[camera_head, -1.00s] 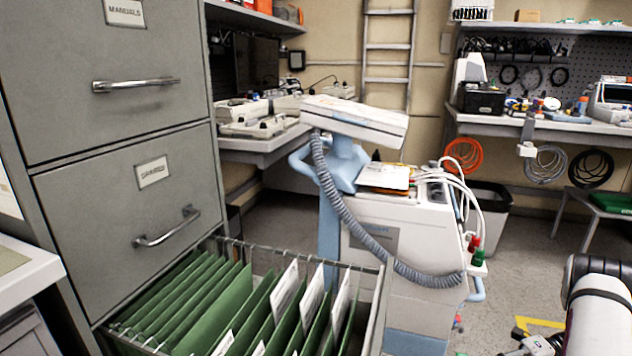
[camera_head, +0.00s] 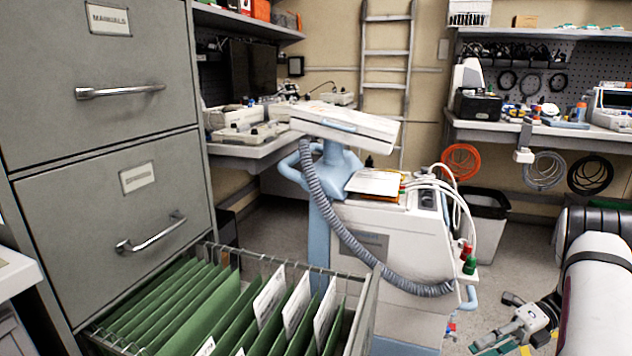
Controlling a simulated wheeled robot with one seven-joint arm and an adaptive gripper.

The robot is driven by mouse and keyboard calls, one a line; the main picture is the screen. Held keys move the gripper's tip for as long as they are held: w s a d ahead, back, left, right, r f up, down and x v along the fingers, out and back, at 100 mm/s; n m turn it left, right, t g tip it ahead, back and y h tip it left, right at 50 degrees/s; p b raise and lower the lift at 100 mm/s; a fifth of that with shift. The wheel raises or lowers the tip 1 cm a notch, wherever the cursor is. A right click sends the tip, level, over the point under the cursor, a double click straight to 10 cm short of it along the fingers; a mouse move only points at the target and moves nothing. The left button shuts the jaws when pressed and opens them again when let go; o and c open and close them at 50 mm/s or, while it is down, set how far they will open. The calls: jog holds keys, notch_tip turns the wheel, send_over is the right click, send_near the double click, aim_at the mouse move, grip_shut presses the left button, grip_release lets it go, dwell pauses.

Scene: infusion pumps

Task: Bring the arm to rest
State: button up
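My arm (camera_head: 596,290) enters at the lower right, its white link bent down over the floor. My gripper (camera_head: 490,322) shows small at the bottom edge, left of that link. Part of the wrist is hidden behind the arm link and the frame edge.
A grey filing cabinet (camera_head: 95,130) fills the left, its open drawer (camera_head: 368,300) of green folders jutting out front. A corrugated hose (camera_head: 350,235) hangs on the cart. A bin (camera_head: 485,230) and workbench (camera_head: 560,137) stand behind.

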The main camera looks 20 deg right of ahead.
jog(key=w+a+r+n+g+h, duration=0.25)
jog(key=a+r+n, duration=0.6)
jog(key=r, duration=0.55)
jog(key=s+a+r+n+g+h, duration=0.2)
jog(key=s+a+r+n+h, duration=0.25)
jog(key=a+r+n, duration=0.5)
jog(key=s+a+r+n+h, duration=0.45)
jog(key=s+a+n, duration=0.25)
jog(key=s+a, duration=0.35)
jog(key=s+a+f+n+t+h, duration=0.2)
jog(key=s+f+n+t+h, duration=0.15)
jog(key=s+n, duration=0.65)
notch_tip(320, 180, up, 34)
jog(key=s+d+t+p, duration=0.1)
jog(key=t+p, duration=0.3)
jog(key=p, duration=2.8)
jog(key=shift+y, duration=0.3)
jog(key=shift+f, duration=0.1)
